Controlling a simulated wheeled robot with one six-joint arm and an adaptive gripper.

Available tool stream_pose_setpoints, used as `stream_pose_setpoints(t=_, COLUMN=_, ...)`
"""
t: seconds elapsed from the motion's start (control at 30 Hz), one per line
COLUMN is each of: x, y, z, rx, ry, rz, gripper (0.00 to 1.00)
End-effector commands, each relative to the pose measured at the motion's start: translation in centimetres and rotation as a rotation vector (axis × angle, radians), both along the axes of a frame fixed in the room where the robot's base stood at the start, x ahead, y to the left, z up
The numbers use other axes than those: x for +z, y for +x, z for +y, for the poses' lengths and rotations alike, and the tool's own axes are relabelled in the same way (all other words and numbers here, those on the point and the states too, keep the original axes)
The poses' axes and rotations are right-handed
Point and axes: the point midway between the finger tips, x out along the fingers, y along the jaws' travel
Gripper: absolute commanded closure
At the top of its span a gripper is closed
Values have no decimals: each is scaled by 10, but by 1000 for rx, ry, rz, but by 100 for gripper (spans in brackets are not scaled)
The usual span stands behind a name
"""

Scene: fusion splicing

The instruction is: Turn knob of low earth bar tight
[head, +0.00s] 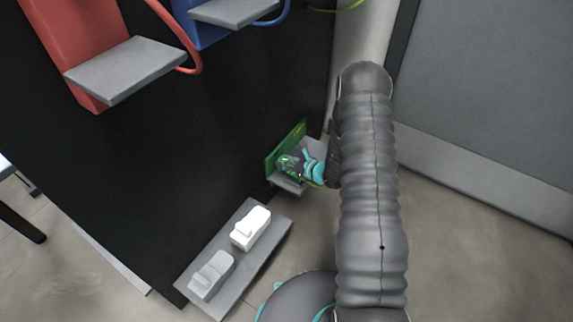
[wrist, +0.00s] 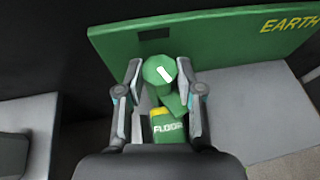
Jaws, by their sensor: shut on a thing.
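The low earth bar is a green plate (wrist: 215,45) with yellow "EARTH" lettering, mounted on the dark panel above a grey shelf. It also shows in the head view (head: 287,147), low on the panel. A round green knob (wrist: 159,71) with a white mark stands in front of the plate. My gripper (wrist: 160,84) has a finger on each side of the knob and is shut on it. In the head view my gripper (head: 303,168) is at the bar, partly hidden by my arm. A green block with yellow and white lettering (wrist: 167,128) sits just below the knob, between the fingers.
A grey shelf (head: 216,280) with a white block (head: 250,228) and a grey block (head: 212,274) is lower left of the bar. Red (head: 85,45) and blue (head: 205,25) units with grey shelves are higher on the panel. Floor is clear at right.

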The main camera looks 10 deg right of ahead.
Motion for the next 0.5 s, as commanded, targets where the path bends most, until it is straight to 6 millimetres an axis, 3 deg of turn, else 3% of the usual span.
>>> stream_pose_setpoints(t=0.5, x=0, y=-1, z=3, rx=-184, ry=0, rz=-1, gripper=98)
